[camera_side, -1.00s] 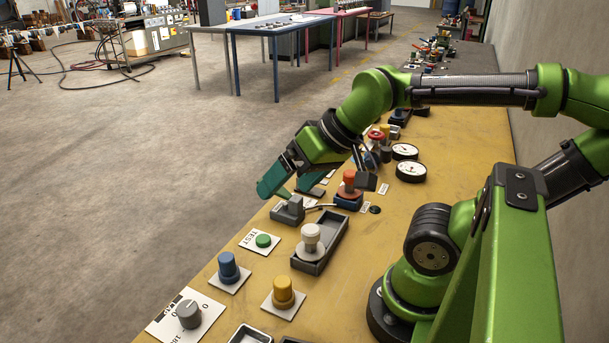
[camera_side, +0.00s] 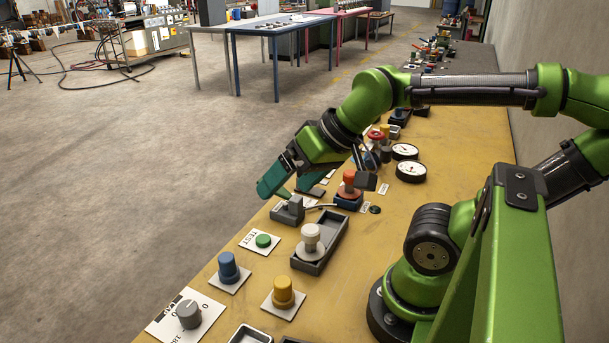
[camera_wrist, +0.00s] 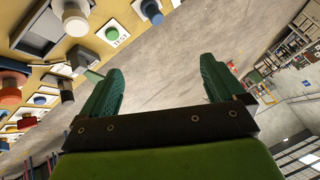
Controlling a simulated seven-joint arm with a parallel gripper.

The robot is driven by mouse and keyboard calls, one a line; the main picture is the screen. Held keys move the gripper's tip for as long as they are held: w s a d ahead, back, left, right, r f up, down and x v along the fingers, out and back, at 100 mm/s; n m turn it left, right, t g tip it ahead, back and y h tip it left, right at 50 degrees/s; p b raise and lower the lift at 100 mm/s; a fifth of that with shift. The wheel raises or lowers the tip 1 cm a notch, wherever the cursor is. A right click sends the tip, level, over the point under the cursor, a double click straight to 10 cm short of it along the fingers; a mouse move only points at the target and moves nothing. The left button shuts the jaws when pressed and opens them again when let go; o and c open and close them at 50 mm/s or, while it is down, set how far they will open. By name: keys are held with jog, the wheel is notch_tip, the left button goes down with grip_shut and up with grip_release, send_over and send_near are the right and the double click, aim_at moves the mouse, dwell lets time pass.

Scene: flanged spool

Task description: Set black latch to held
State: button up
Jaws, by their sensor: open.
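My gripper (camera_side: 288,188) is open and empty, its green fingers spread above the bench's far-left edge. In the wrist view (camera_wrist: 161,78) only floor and background show between the fingertips. A small dark flat piece (camera_side: 315,193), possibly the black latch, lies beneath the fingers in the side view, partly hidden by them. I cannot tell its position. A grey block with a thin lever (camera_side: 290,209) sits just in front of the gripper, apart from it. A white-knobbed spool (camera_side: 311,240) stands upright at the near end of a grey tray (camera_side: 334,228).
An orange-red knob on a blue base (camera_side: 348,190) stands right of the gripper. A green TEST button (camera_side: 263,241), a blue knob (camera_side: 228,267) and a yellow knob (camera_side: 283,293) are nearer the camera. Gauges (camera_side: 411,171) lie toward the wall. Air left of the bench is free.

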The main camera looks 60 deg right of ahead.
dwell(0.3)
jog(key=shift+c, duration=0.6)
jog(key=shift+w+d+f+m+g, duration=0.3)
jog(key=shift+w+d+f+m, duration=0.15)
jog(key=shift+d+f, duration=0.3)
jog(key=c, duration=0.5)
jog(key=shift+w+d+f+m+g+h, duration=0.3)
jog(key=shift+w+d+m+g, duration=0.6)
jog(key=shift+w+d, duration=2.95)
jog(key=shift+w+d+f+m+g+h, duration=0.3)
jog(key=shift+w+d+g, duration=0.8)
jog(key=shift+d, duration=5.75)
jog(key=shift+w+d+f+m+g+h, duration=0.1)
jog(key=shift+w+d+m+g+h, duration=0.3)
jog(key=shift+w+d+m+g, duration=3.1)
jog(key=s+d+f+n+t, duration=0.1)
jog(key=f, duration=0.4)
jog(key=d+f+n+t, duration=0.1)
jog(key=f+n+t, duration=0.1)
jog(key=f, duration=0.4)
jog(key=s+d+f+n+t, duration=0.1)
jog(key=f+n, duration=0.1)
jog(key=f, duration=0.3)
jog(key=shift+s+d+f, duration=0.15)
jog(key=shift+s+d, duration=0.15)
jog(key=shift+s, duration=0.05)
